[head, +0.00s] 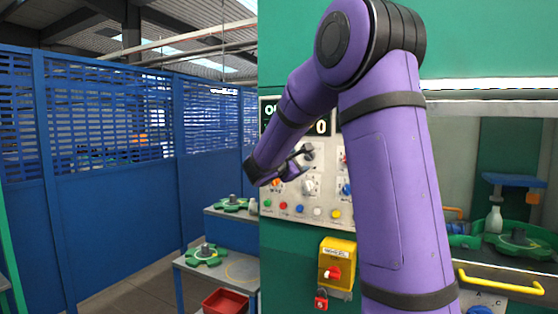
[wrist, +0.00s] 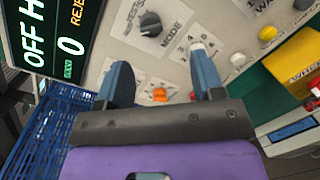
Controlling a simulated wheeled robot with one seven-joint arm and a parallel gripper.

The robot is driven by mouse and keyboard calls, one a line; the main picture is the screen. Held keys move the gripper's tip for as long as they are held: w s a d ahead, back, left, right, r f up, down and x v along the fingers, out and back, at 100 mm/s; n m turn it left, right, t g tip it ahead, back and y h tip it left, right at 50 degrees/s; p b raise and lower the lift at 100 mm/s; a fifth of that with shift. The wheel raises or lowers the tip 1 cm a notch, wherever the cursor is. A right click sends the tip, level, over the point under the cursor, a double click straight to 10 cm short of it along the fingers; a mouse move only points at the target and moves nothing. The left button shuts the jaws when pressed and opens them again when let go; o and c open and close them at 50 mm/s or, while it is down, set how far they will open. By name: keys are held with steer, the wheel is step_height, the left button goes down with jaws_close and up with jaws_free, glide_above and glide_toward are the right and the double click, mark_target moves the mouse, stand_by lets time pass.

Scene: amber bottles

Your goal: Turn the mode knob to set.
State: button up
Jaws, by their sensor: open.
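The mode knob (wrist: 150,24) is a dark round knob on the pale control panel (wrist: 120,42), with the word MODE printed beside it in the wrist view. Small position marks near it are too blurred to read, so I cannot tell its setting. My gripper (wrist: 162,76) is open, its two blue-grey fingers apart and nothing seen between their tips. The mode knob lies beyond the fingertips, toward the top of the picture, and looks clear of them. In the head view my gripper (head: 299,161) is in front of the panel and covers part of it.
A white knob (wrist: 197,48) with numbers around it is by the right fingertip. An orange knob (wrist: 160,94) shows between the fingers. A dark display (wrist: 62,35) is at the left. A yellow switch box (head: 337,263) with a red padlock is below the panel.

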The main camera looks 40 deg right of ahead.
mark_target(306, 157)
steer(key=shift+n+t, duration=0.4)
steer(key=x, duration=0.3)
steer(key=w+x, duration=0.1)
steer(key=x, duration=0.6)
steer(key=shift+w, duration=0.4)
steer(key=c, duration=0.9)
